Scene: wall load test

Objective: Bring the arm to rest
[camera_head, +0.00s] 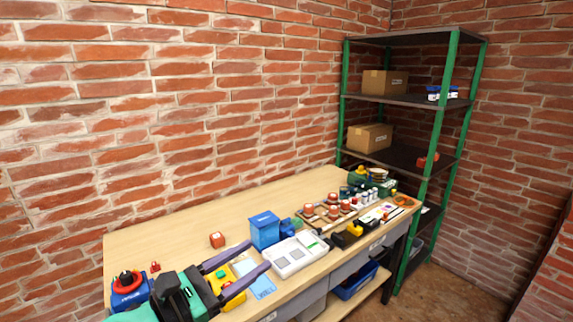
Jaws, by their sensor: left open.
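My left gripper (240,262) reaches in from the lower left, over the front left part of the wooden bench (185,230). Its two long grey-purple fingers are spread apart with nothing held between them. They point to the right, above a yellow box with a green button (222,276) and a light blue sheet (262,287). The gripper body hides part of the bench below it. My right gripper is not in view.
A blue-and-red device (127,284) is at the left. Several small items crowd the bench's right end. A green-post shelf (400,100) stands behind. The bench's back left is clear.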

